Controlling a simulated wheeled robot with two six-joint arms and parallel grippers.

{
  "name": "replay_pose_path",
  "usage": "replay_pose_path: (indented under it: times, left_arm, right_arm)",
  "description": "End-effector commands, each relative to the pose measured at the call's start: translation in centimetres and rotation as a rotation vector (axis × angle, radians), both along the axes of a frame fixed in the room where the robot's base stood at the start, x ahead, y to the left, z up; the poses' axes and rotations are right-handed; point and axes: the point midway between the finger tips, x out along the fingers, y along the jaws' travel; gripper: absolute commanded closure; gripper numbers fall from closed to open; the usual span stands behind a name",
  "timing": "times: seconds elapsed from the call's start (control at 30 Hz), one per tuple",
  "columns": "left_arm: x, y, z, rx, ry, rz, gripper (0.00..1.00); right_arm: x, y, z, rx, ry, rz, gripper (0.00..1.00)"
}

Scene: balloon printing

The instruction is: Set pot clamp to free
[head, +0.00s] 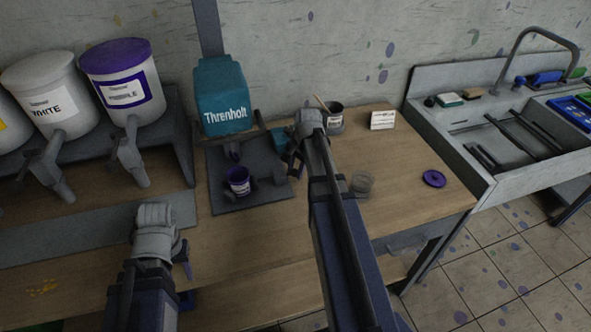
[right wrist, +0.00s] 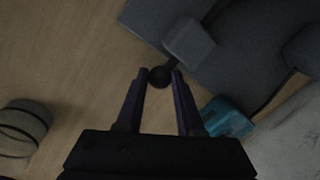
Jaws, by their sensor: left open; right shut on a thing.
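The purple pot (head: 238,182) stands upright on the dark base plate (head: 225,204) of the teal Threnholt machine (head: 222,95). Grey clamp parts sit beside the pot; their exact setting is too small to tell. In the right wrist view, a round black knob (right wrist: 160,76) on a short rod comes from a grey clamp block (right wrist: 190,43). My right gripper (right wrist: 160,74) is shut on this knob; in the head view the same gripper (head: 296,168) is at the plate's right edge. My left gripper (head: 187,278) is open and empty over the table front.
Several paint buckets with taps, one purple-lidded (head: 122,80), stand on a shelf at left. Behind my right arm are a dark cup (head: 335,119) and white card (head: 383,120). A sink (head: 500,130) stands further right.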

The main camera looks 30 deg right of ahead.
Motion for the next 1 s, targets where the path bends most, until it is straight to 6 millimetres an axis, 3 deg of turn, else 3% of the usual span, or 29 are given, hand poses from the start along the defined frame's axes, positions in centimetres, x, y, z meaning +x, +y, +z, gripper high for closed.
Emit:
replay_pose_path:
  times: [0.57,0.67,0.9,1.0]
  left_arm:
    - [0.0,0.0,0.0,0.000,0.000,0.000,0.51]
    - [0.0,0.0,0.0,0.000,0.000,0.000,0.51]
    - [0.0,0.0,0.0,0.000,0.000,0.000,0.51]
    - [0.0,0.0,0.0,0.000,0.000,0.000,0.51]
  right_arm:
    - [0.0,-0.1,0.0,0.000,0.000,0.000,1.00]
    - [-0.2,-1.0,0.0,0.000,0.000,-0.003,1.00]
    - [-1.1,-5.0,0.0,0.000,0.000,-0.005,1.00]
    - [-1.3,-5.5,0.0,-0.001,0.001,-0.001,1.00]
